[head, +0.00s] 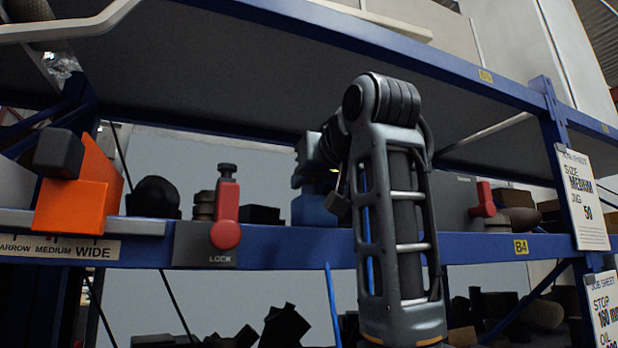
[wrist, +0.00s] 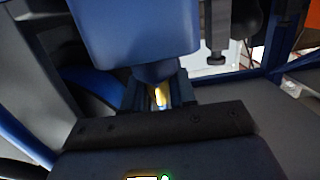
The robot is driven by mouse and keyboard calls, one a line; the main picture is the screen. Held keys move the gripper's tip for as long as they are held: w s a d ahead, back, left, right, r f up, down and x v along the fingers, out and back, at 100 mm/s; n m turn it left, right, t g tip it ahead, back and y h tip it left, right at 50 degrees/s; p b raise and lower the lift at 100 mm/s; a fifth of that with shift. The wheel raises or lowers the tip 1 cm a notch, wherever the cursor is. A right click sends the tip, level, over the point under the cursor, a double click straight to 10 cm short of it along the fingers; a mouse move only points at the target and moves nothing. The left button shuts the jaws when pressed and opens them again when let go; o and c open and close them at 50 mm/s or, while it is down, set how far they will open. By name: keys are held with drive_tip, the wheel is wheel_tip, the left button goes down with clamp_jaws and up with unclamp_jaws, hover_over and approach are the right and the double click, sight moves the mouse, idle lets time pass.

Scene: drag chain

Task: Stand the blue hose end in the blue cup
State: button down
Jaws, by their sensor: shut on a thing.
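The blue cup (head: 314,209) stands on the shelf's front edge in the head view, partly hidden by my arm. My gripper (head: 318,183) is just above it, also partly hidden by the arm. In the wrist view a large blue body (wrist: 140,30), apparently the cup, fills the top, close beyond the fingers. My gripper (wrist: 161,96) is shut there on a small yellowish piece, apparently part of the blue hose end (wrist: 162,97). The blue hose (head: 368,262) hangs behind my arm. I cannot tell whether the hose end is inside the cup or above it.
The shelf rail (head: 480,248) runs across the view, with an upper shelf (head: 280,60) overhead. An orange block (head: 75,200) and a red LOCK lever (head: 226,215) stand left; another red lever (head: 484,200) is right. Dark parts crowd the lower shelf.

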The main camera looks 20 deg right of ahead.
drive_tip(key=shift+f, duration=0.1)
drive_tip(key=c, duration=0.9)
unclamp_jaws()
drive_tip(key=shift+r, duration=0.2)
drive_tip(key=s, duration=0.2)
drive_tip(key=s+b, duration=0.1)
drive_tip(key=s, duration=0.2)
drive_tip(key=s+r+b, duration=0.1)
drive_tip(key=s, duration=0.1)
drive_tip(key=shift+s+d, duration=0.1)
drive_tip(key=shift+s, duration=0.1)
